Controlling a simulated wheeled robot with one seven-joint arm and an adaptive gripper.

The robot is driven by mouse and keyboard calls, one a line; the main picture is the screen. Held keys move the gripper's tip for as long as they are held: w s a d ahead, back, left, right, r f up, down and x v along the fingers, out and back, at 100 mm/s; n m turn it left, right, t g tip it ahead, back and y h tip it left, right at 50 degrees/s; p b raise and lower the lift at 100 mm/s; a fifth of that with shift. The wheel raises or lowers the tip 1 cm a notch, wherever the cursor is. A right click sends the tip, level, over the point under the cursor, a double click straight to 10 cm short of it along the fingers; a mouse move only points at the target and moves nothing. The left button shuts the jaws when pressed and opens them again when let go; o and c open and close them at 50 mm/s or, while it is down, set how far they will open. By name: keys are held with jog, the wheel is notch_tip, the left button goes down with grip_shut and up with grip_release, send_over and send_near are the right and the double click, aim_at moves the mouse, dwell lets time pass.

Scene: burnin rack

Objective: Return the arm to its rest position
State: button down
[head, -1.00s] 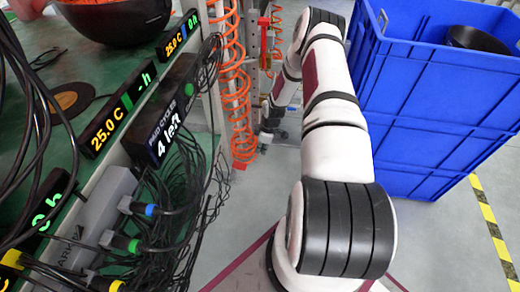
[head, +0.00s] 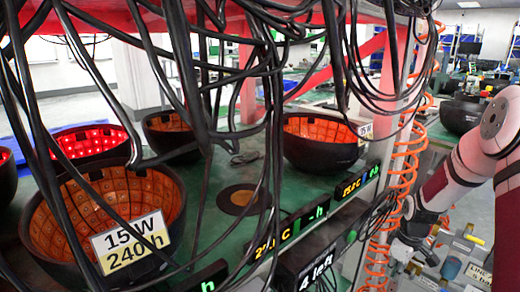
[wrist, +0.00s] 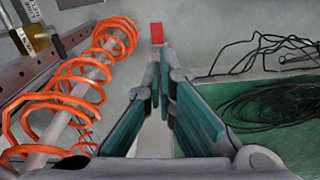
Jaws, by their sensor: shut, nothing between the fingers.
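My white and dark-red arm (head: 455,180) reaches in from the right side of the head view and bends down beside the rack. My gripper (wrist: 161,62) shows in the wrist view with its teal-padded fingers drawn together at the tips, and nothing is held. In the head view the dark end of the arm is low, beside the orange coiled hose (head: 408,165); its fingers are too small to make out there. In the wrist view the hose (wrist: 75,85) is just left of the fingers, and I cannot tell the exact gap.
A green rack shelf (head: 225,180) holds several black bowls with orange linings, one bowl (head: 95,225) carrying a 15 W 240 h label. Black cables hang across the head view. In the wrist view, loose black cable (wrist: 270,105) lies on a green surface at right.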

jog(key=s+a+r+m, duration=0.1)
jog(key=s+a+r, duration=0.35)
jog(key=r, duration=0.35)
jog(key=s+a+r+m+h, duration=0.1)
jog(key=s+a+r, duration=0.35)
jog(key=r, duration=0.35)
jog(key=s+a+r+m, duration=0.1)
jog(key=s+a+r, duration=0.3)
jog(key=r, duration=0.5)
jog(key=s+a+r+m, duration=0.15)
jog(key=s+a, duration=0.25)
jog(key=s, duration=0.4)
jog(key=s+a+r+m+y, duration=0.1)
jog(key=s+a+r, duration=0.15)
jog(key=s, duration=0.55)
jog(key=s+a+r+m, duration=0.1)
jog(key=s+a, duration=0.3)
jog(key=s, duration=0.4)
notch_tip(320, 180, up, 33)
jog(key=t+p, duration=0.3)
jog(key=p, duration=2.7)
jog(key=shift+w+d+f+t+p, duration=0.2)
jog(key=shift+w+t+p, duration=0.15)
jog(key=shift+w+t, duration=0.05)
jog(key=shift+a, duration=0.1)
